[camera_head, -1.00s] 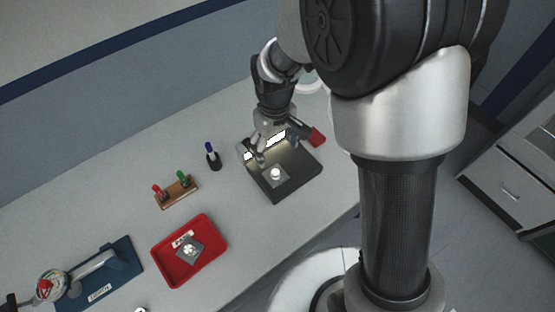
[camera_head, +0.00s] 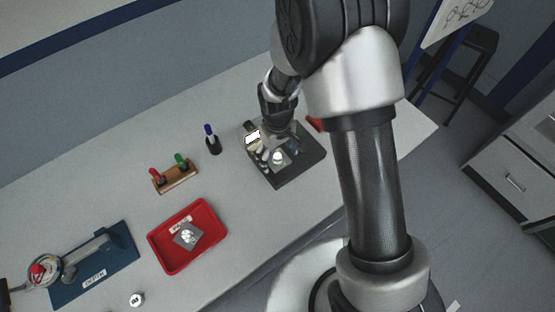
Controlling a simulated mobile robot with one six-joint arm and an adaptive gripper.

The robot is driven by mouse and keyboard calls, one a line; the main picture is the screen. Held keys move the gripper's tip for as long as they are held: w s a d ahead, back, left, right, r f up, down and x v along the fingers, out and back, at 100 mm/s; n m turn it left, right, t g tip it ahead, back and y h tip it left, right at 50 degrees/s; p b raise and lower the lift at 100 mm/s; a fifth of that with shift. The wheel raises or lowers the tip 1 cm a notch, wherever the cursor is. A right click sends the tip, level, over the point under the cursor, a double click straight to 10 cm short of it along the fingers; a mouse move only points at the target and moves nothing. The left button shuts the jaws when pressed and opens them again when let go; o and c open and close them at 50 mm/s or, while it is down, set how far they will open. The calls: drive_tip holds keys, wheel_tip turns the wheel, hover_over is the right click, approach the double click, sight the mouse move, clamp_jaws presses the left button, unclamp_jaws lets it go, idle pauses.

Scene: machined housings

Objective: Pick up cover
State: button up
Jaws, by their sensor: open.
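A grey square part with a round bright centre (camera_head: 279,159) lies on a dark square tray (camera_head: 303,176) on the bench. A similar square part (camera_head: 187,235) lies in a red tray (camera_head: 166,257). I cannot tell from the view which of them is the cover. My gripper (camera_head: 266,158) is open, low over the dark tray, just left of the square part there. The fingers are small and partly blended with the tray, so I cannot tell whether they touch the part.
A wooden stand with red and green items (camera_head: 175,178) and a blue-capped marker in a holder (camera_head: 212,140) stand left of the dark tray. A blue base with a dial gauge (camera_head: 95,275) is at far left. A small round part (camera_head: 137,299) lies at the front.

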drive_tip(key=shift+f, duration=0.2)
drive_tip(key=c, duration=1.2)
drive_tip(key=shift+o, duration=0.2)
drive_tip(key=shift+r, duration=0.1)
